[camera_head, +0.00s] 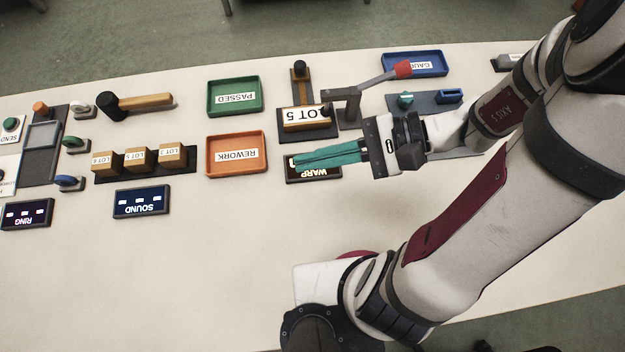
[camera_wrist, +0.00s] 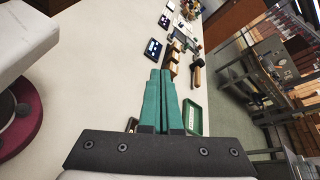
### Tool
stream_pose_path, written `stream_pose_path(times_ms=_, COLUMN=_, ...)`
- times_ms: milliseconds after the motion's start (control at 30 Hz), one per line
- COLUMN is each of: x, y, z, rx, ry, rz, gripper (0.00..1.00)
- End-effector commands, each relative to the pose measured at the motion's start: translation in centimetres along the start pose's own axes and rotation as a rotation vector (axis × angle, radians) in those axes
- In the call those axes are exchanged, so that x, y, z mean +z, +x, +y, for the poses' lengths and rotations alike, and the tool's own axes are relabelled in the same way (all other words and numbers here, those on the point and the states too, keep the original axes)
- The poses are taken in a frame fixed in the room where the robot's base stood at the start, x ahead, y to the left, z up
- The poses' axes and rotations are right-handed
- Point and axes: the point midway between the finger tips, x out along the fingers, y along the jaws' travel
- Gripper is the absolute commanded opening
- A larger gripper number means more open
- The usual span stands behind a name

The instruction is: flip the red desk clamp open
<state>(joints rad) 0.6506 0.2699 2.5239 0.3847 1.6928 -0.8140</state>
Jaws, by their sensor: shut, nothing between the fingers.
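The desk clamp is a grey toggle clamp (camera_head: 348,102) with a red-tipped handle (camera_head: 403,69) in the head view. Its handle slants up and to the right, and its grey arm reaches left to the wooden block marked LOT 5 (camera_head: 300,118) on a dark base. My gripper (camera_head: 293,161) has teal fingers, shut and empty. They point left over the WARP display (camera_head: 322,173), in front of the clamp and apart from its handle. In the wrist view the shut fingers (camera_wrist: 160,72) fill the middle; I cannot make out the clamp there.
An orange REWORK tray (camera_head: 222,155) lies left of my fingertips, with a green PASSED tray (camera_head: 219,97) behind it. A blue tray (camera_head: 441,66) lies beyond the red handle tip.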

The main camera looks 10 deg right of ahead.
Motion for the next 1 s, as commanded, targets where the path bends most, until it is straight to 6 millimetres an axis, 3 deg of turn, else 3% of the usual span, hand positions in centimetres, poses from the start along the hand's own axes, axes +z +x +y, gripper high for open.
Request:
stream_pose_path(times_ms=300, x=2.6, y=0.7, z=3.7, rx=0.373, ry=-0.103, rz=0.109, gripper=0.0)
stream_pose_path(times_ms=733, x=2.7, y=0.6, z=4.2, rx=0.416, ry=-0.113, rz=0.131, gripper=0.0)
stream_pose_path(times_ms=867, x=2.0, y=0.7, z=2.9, rx=0.282, ry=-0.058, rz=0.069, gripper=0.0)
stream_pose_path(times_ms=967, x=-0.3, y=-0.1, z=0.1, rx=-0.019, ry=0.023, rz=-0.007, gripper=0.0)
stream_pose_path(times_ms=1000, x=-1.9, y=-1.2, z=-1.3, rx=-0.179, ry=0.054, rz=-0.018, gripper=0.0)
